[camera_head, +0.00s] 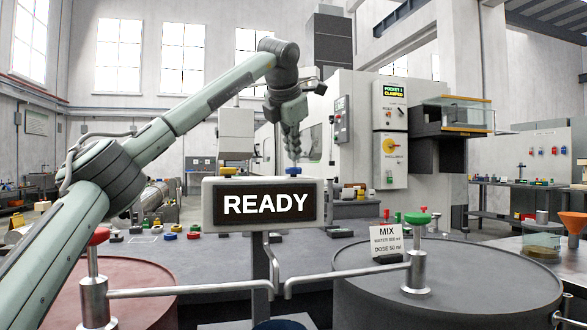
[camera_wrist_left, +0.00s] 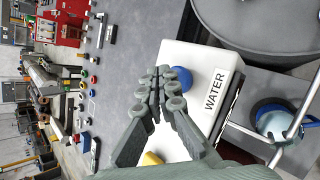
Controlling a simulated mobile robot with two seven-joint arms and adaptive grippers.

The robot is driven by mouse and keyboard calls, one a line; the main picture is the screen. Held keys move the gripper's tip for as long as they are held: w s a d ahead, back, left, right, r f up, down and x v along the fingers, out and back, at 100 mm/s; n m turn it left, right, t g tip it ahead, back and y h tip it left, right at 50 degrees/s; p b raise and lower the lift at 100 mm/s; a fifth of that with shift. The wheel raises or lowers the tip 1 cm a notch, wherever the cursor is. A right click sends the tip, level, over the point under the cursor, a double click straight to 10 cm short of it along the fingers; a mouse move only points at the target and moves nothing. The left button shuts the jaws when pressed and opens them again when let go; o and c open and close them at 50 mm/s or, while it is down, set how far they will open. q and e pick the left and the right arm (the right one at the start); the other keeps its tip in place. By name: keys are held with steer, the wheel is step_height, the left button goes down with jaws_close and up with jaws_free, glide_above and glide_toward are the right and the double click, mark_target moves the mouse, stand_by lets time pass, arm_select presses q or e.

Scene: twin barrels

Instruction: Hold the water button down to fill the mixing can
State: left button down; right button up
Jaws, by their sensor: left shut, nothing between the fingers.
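The blue water button (camera_head: 293,171) sits on top of the sign box (camera_head: 211,204), whose front reads READY. In the left wrist view the blue button (camera_wrist_left: 181,78) is on a white top marked WATER. My left gripper (camera_head: 294,155) points down just above the button, its fingers together and empty. In the wrist view the fingertips (camera_wrist_left: 160,85) appear beside the button; I cannot tell whether they touch it. The mixing can (camera_wrist_left: 272,124) stands under the spouts; only its bluish rim (camera_head: 280,324) shows at the head view's bottom edge. My right gripper is out of view.
A yellow button (camera_head: 228,171) is on the same box. A red barrel (camera_head: 150,312) with a red-topped tap and a grey barrel (camera_head: 480,285) with a green-topped tap (camera_head: 418,218) flank the sign. A MIX card (camera_head: 387,240) stands on the grey barrel.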

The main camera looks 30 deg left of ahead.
arm_select(q)
steer(key=shift+f, duration=0.15)
steer(key=shift+f, duration=0.3)
steer(key=shift+f+b, duration=0.55)
stand_by(0.7)
steer(key=shift+r, duration=0.1)
steer(key=shift+r+p, duration=0.9)
steer(key=shift+p, duration=0.15)
steer(key=shift+r, duration=0.1)
step_height(320, 180, up, 5)
steer(key=p, duration=0.5)
